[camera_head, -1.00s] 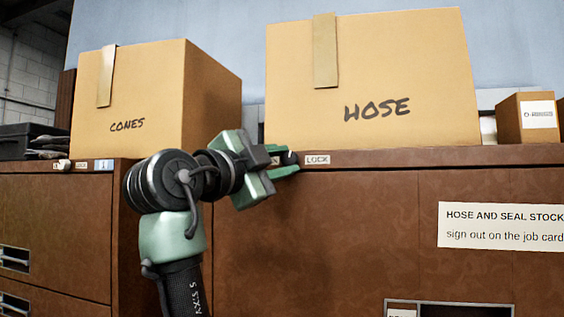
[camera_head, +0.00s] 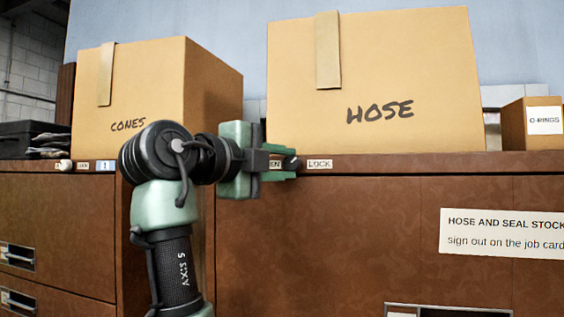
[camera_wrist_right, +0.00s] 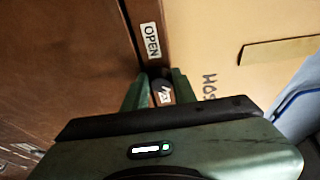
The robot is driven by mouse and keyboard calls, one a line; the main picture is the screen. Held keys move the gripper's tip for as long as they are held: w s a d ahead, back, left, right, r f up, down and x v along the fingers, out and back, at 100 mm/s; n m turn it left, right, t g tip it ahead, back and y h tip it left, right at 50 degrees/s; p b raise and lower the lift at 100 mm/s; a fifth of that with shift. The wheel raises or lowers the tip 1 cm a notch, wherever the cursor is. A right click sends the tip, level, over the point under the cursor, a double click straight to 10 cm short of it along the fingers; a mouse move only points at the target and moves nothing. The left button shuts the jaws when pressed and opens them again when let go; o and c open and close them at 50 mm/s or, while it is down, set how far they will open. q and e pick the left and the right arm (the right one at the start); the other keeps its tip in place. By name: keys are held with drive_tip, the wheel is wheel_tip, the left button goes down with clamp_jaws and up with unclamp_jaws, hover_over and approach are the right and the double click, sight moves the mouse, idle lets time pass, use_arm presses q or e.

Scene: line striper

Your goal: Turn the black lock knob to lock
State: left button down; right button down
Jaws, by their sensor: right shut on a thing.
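My left gripper is out of view.
A large HOSE box (camera_head: 380,80) stands close behind the knob. A CONES box (camera_head: 135,100) is at the left and a small O-RINGS box (camera_head: 530,125) at the right.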

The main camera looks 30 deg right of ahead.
drive_tip(key=c, duration=1.1)
unclamp_jaws()
drive_tip(key=shift+s, duration=0.1)
drive_tip(key=shift+c, duration=0.2)
drive_tip(key=shift+s+a+f+b, duration=0.1)
drive_tip(key=shift+a+b, duration=0.25)
drive_tip(key=shift+a, duration=0.1)
drive_tip(key=b+v, duration=0.2)
drive_tip(key=v, duration=0.5)
drive_tip(key=shift+d, duration=0.15)
